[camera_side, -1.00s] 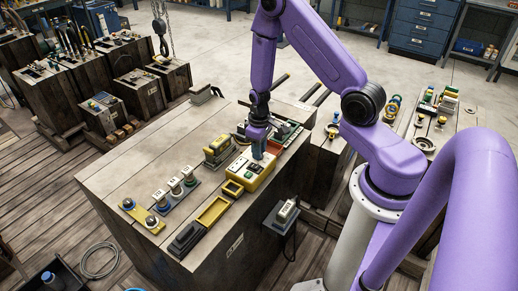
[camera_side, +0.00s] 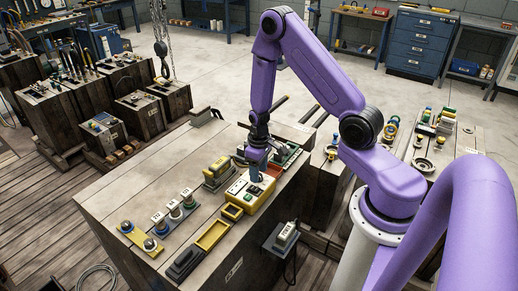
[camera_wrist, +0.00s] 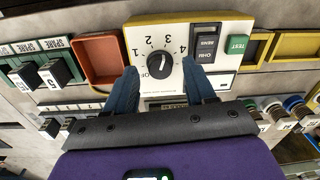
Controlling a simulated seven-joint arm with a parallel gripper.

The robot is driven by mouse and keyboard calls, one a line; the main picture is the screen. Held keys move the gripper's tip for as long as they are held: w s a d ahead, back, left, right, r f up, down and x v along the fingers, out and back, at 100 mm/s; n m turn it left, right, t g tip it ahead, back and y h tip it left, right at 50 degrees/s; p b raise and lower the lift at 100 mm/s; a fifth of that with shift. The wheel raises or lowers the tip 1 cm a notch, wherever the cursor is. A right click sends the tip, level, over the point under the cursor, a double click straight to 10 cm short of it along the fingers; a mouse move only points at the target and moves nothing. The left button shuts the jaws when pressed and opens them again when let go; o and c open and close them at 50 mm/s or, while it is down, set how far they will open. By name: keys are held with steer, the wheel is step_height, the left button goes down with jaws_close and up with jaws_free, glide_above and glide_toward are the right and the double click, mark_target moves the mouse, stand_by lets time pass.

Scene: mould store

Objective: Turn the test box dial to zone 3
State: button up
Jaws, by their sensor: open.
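The test box (camera_side: 262,194) is yellow with a white top face and sits on the wooden bench. In the wrist view, the test box (camera_wrist: 215,74) shows a black dial (camera_wrist: 159,64) with the numbers 1 to 4 around it. I cannot clearly tell which mark the dial points at. A partly covered "OF" label lies beside the knob. My gripper (camera_wrist: 159,68) is open, with one blue finger on each side of the dial. I cannot tell whether they touch it. In the side view, my gripper (camera_side: 256,172) points down over the box and hides the dial.
On the box, a black OHM rocker (camera_wrist: 205,42) and a green TEST button (camera_wrist: 237,44) lie right of the dial. A reddish open tray (camera_wrist: 100,58) is close on the left. Yellow trays (camera_side: 213,235) and a yellow-topped device (camera_side: 217,169) stand nearby.

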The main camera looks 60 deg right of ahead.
step_height(320, 180, up, 17)
steer(key=shift+d, duration=0.2)
stand_by(0.5)
steer(key=shift+f, duration=0.1)
steer(key=s+a+r+n, duration=0.45)
steer(key=s+a, duration=0.35)
steer(key=a, duration=0.4)
steer(key=s+a+r+n, duration=0.2)
steer(key=s+n, duration=0.4)
steer(key=s, duration=0.9)
steer(key=shift+s+a+r+n, duration=0.2)
steer(key=shift+s+a+n, duration=0.15)
steer(key=shift+a, duration=0.1)
